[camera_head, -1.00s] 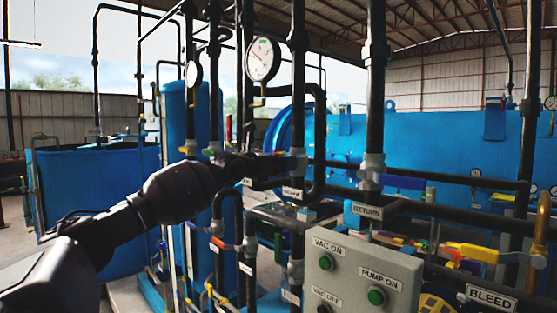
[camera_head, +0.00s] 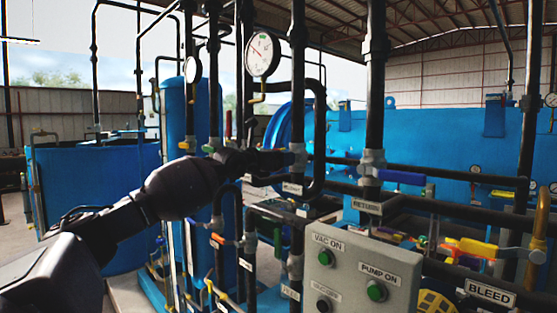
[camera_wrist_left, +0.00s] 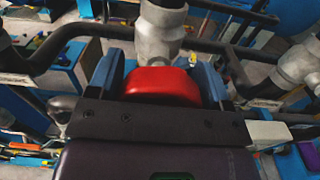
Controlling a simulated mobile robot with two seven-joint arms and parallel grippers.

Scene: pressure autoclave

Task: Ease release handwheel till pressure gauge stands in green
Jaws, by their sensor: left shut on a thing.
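My left gripper (camera_head: 284,159) reaches in from the left to a grey valve fitting (camera_head: 298,155) on a vertical black pipe. In the left wrist view its two blue-lined fingers (camera_wrist_left: 160,72) are shut on a red handle (camera_wrist_left: 162,86), against a grey fitting (camera_wrist_left: 160,32). The handle's full shape is hidden, so I cannot tell if it is a wheel. A white pressure gauge (camera_head: 262,55) stands above the gripper, with a red mark or needle at its left. My right gripper is not in view.
A second gauge (camera_head: 193,70) is left of the first. A grey control box (camera_head: 345,270) with green buttons stands at front right. Black pipes, a blue lever (camera_head: 402,178) and yellow valve handles (camera_head: 478,249) crowd the right. A large blue vessel (camera_head: 420,140) lies behind.

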